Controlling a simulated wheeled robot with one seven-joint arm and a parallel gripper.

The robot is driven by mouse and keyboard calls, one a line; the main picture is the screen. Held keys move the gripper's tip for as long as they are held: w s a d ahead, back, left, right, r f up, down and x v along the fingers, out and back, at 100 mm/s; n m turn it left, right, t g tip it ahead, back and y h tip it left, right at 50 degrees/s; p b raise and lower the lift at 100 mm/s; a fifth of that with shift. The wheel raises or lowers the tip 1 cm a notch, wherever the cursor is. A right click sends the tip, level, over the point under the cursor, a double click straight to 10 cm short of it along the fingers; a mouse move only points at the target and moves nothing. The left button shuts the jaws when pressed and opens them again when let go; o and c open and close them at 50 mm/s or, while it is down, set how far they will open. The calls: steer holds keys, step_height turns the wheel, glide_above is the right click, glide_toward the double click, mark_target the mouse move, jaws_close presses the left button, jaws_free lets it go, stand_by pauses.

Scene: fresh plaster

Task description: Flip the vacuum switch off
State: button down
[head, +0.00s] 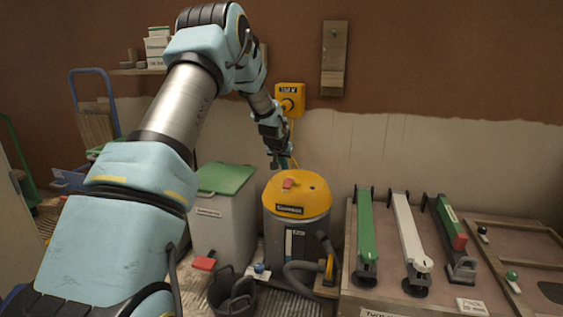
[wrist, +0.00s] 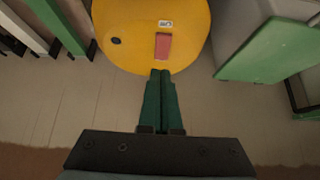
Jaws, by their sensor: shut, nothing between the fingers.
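The vacuum (head: 297,212) stands on the floor, with a yellow lid and a grey body. Its red switch (head: 288,183) sits on top of the lid. In the wrist view the switch (wrist: 162,46) is a red rectangle on the yellow lid (wrist: 190,25), beside a small white label (wrist: 165,23). My gripper (head: 282,163) is above the rear of the lid, pointing down. In the wrist view its green fingers (wrist: 160,73) are shut together and empty, with the tips just below the switch in the picture. I cannot tell whether they touch the lid.
A grey bin with a green lid (head: 225,179) stands left of the vacuum. A yellow box (head: 290,93) is on the wall behind. A bench (head: 350,290) with green and white long tools is at right. A black bucket (head: 232,294) and hose (head: 300,272) are in front.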

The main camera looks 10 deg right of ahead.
steer(key=shift+s+a+r, duration=0.4)
steer(key=shift+s+r, duration=0.2)
steer(key=shift+s, duration=0.1)
steer(key=shift+s+a+r, duration=0.4)
steer(key=shift+s+r, duration=0.15)
steer(key=shift+s, duration=0.1)
steer(key=s+a+r+n+g+y, duration=0.2)
steer(key=s+a+r+y, duration=0.15)
steer(key=s+a, duration=1.4)
steer(key=s+a+n+g, duration=0.1)
steer(key=s+a, duration=0.4)
steer(key=s, duration=0.3)
steer(key=s+a+n+g, duration=0.2)
steer(key=s+a, duration=0.4)
steer(key=s, duration=0.2)
step_height(320, 180, up, 21)
steer(key=p, duration=2.1)
steer(key=shift+s, duration=0.25)
